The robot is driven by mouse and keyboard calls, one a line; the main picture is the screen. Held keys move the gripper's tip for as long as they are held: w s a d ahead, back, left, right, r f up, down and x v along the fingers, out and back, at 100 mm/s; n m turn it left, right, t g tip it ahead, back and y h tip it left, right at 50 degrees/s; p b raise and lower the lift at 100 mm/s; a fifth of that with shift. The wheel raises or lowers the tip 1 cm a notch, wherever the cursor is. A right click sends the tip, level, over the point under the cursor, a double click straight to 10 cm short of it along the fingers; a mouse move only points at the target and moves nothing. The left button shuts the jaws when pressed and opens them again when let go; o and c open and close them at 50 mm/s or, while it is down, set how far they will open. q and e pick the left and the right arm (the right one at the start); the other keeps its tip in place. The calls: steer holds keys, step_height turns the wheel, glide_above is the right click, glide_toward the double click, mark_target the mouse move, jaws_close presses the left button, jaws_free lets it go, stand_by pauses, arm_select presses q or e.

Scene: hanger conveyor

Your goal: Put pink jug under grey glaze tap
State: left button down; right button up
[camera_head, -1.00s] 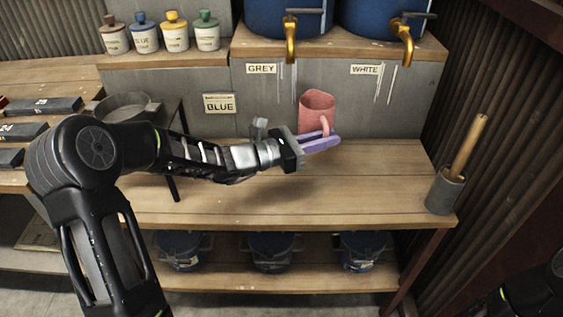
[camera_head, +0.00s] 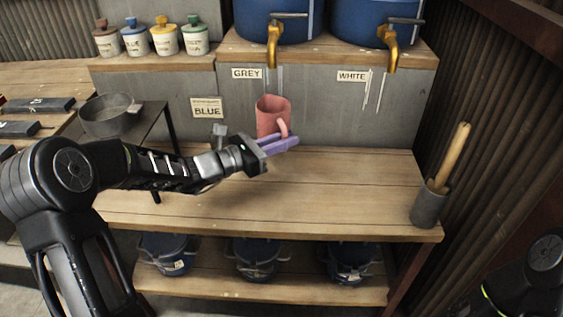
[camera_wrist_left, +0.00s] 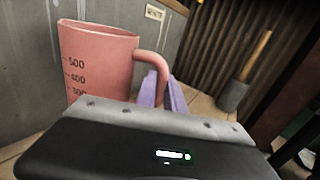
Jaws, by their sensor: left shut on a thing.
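The pink jug (camera_head: 272,115) is upright at the back of the wooden bench, below the grey glaze tap (camera_head: 272,45) and its GREY label (camera_head: 247,73). My left gripper (camera_head: 282,144), with purple fingers, is shut on the jug's handle from the front. In the left wrist view the jug (camera_wrist_left: 98,62) shows measuring marks, and its handle comes down at the purple fingers (camera_wrist_left: 166,95). I cannot tell whether the jug's base touches the bench. My right gripper is out of view; only part of my right arm shows at lower right.
The white glaze tap (camera_head: 391,55) hangs to the right over the WHITE label (camera_head: 352,76). A grey pot with a wooden handle (camera_head: 429,205) stands at the bench's right end. A metal pan (camera_head: 109,116) is at left. The bench front is clear.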

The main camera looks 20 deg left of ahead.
arm_select(q)
steer(key=shift+f, duration=1.4)
steer(key=shift+f, duration=0.1)
steer(key=shift+f+b, duration=0.4)
steer(key=shift+f, duration=1.35)
steer(key=shift+f, duration=0.15)
steer(key=c, duration=1.4)
jaws_free()
steer(key=shift+c, duration=0.2)
